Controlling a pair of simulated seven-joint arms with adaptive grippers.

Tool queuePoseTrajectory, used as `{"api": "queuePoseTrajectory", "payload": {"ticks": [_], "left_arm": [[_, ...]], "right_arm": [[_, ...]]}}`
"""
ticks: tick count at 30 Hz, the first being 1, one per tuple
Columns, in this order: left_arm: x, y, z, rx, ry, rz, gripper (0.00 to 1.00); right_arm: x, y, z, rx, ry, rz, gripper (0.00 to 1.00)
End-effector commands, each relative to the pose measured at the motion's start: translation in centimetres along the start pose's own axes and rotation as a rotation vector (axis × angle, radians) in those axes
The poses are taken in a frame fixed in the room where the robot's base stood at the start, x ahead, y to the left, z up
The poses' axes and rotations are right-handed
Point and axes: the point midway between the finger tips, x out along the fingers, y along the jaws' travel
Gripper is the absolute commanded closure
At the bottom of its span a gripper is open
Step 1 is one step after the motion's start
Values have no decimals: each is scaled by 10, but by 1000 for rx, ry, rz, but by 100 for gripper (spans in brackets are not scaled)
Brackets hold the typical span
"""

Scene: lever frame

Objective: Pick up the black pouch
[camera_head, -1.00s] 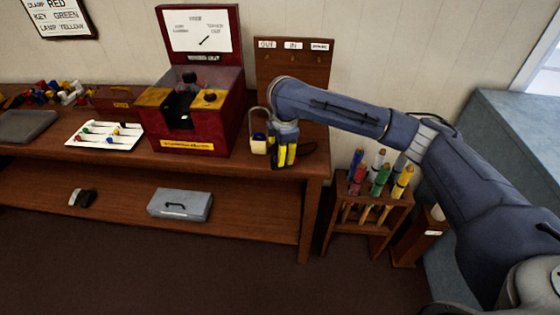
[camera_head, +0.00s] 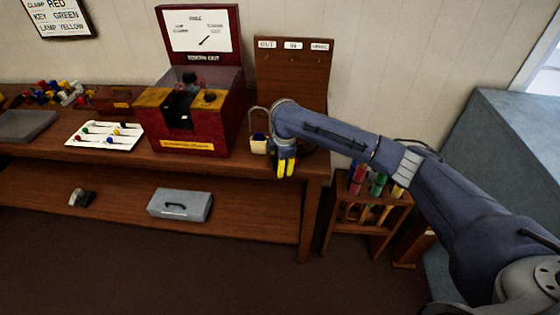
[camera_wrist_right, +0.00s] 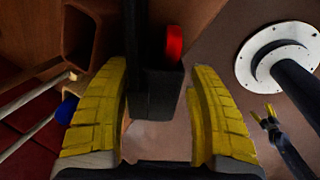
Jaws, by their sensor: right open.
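A black boxy object with a red patch, which looks like the black pouch (camera_wrist_right: 152,100), is between the two yellow fingers of my right gripper (camera_wrist_right: 158,115) in the right wrist view. The fingers are open, with a gap beside the object. In the head view my right gripper (camera_head: 285,168) points down at the right end of the bench, and the arm hides the pouch there. Far off in the wrist view, a small yellow-tipped gripper looks like my left one (camera_wrist_right: 262,112), with its tips apart.
A tan holder (camera_head: 258,146) with a blue item stands just left of my right gripper. A red box (camera_head: 200,140) and a hook board (camera_head: 292,70) are close by. A rack (camera_head: 365,215) of coloured-handled tools stands right of the bench, under my arm.

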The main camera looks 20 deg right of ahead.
Motion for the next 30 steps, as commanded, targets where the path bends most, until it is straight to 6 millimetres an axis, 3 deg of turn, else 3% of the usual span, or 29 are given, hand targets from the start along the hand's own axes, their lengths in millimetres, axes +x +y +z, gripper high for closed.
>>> {"api": "queuePoseTrajectory", "payload": {"ticks": [7, 22, 30], "left_arm": [[0, 0, 0, 0, -1, 0, 23], [0, 0, 1, 0, -1, 0, 23], [0, 0, 1, 0, -1, 0, 23]], "right_arm": [[0, 0, 0, 0, 0, 0, 42], [0, 0, 0, 0, 0, 0, 100], [0, 1, 0, 1, 0, 1, 100]]}}
